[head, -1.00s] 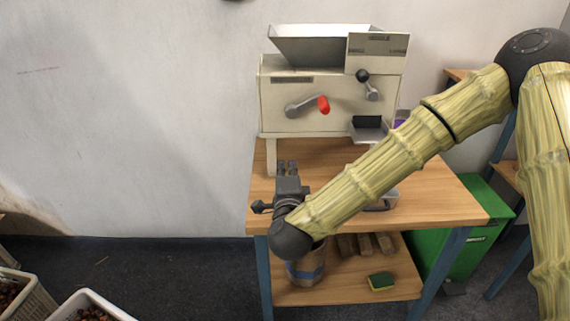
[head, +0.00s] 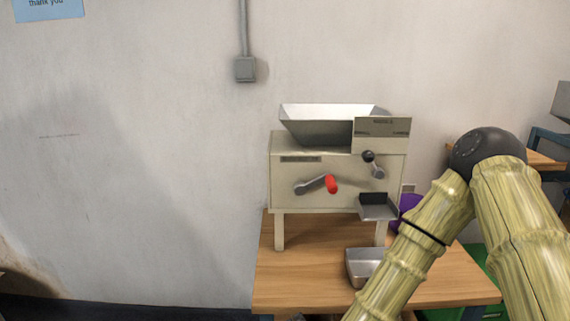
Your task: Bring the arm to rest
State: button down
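My arm (head: 430,235), with its yellow-green bamboo-like links and dark elbow joint, fills the lower right of the head view. Its forearm runs down out of the bottom edge, in front of the right part of the wooden table (head: 285,286). My gripper lies below the picture, so its fingers and anything in them are hidden.
A cream machine (head: 310,205) with a metal hopper, a red-handled crank and a small chute stands on the table. A metal tray (head: 360,268) sits below the chute. A purple object (head: 410,206) is partly behind my arm. A green bin (head: 478,262) stands at right.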

jog(key=s+d+f+n+g+p, duration=0.25)
jog(key=s+d+f, duration=0.2)
jog(key=s, duration=0.25)
jog(key=s+d+f+n+g+h+p, duration=0.1)
jog(key=s+d+f+n+g, duration=0.2)
jog(key=s+f, duration=0.35)
jog(key=s+d+f+n+g+p, duration=0.2)
jog(key=s+d+f+g, duration=0.25)
jog(key=s, duration=0.35)
jog(key=s+d+f+n+g+h+p, duration=0.1)
jog(key=s+d+n+g, duration=0.1)
jog(key=s+d, duration=0.5)
jog(key=s, duration=0.4)
jog(key=shift+d+f+n+g+h, duration=0.3)
jog(key=shift+d+f+n, duration=0.05)
